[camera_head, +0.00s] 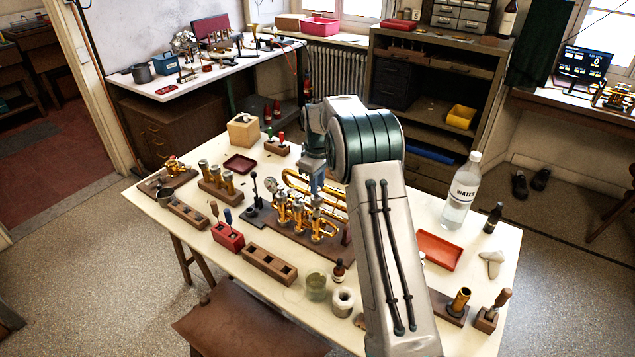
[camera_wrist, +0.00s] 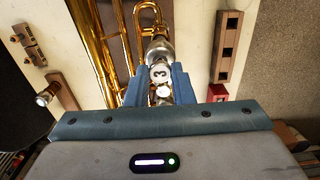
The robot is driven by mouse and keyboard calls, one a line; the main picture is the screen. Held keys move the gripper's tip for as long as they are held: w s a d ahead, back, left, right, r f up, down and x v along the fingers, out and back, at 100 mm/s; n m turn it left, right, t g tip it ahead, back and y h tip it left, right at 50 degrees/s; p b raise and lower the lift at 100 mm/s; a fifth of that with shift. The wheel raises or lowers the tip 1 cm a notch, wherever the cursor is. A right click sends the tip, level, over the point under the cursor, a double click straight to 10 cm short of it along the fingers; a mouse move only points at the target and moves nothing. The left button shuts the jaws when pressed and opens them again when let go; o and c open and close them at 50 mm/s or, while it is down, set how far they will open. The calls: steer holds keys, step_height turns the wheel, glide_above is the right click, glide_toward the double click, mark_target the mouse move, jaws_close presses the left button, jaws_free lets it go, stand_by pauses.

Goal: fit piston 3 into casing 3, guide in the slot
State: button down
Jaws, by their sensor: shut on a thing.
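The brass horn (camera_head: 325,195) lies on a brown board in the middle of the table. Its valve casings (camera_head: 300,213) stand upright in a row, with silvery tops. My gripper (camera_wrist: 160,84) is over the horn, its blue jaws shut on a silvery piece marked 3, which I take as piston 3 (camera_wrist: 160,73). A silvery cylindrical part (camera_wrist: 158,47) shows just beyond the jaws, beside brass tubing. In the head view my gripper (camera_head: 316,184) is partly hidden by my arm. The piston's lower end, its guide and the casing slot are hidden, so I cannot tell how they line up.
A dark lever stand (camera_head: 256,208) and a round gauge (camera_head: 270,185) are close left of the horn. A wooden block with holes (camera_head: 270,262), glass jars (camera_head: 316,286) and a dropper bottle (camera_head: 338,271) stand in front. A water bottle (camera_head: 460,195) and red tray (camera_head: 439,250) are right.

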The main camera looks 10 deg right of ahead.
mark_target(317, 197)
steer(key=shift+f+b, duration=1.65)
steer(key=shift+f, duration=1.15)
steer(key=c, duration=1.2)
jaws_free()
steer(key=shift+o, duration=0.2)
step_height(317, 197, up, 13)
steer(key=shift+f+b, duration=0.1)
steer(key=shift+b, duration=0.65)
steer(key=shift+r, duration=0.55)
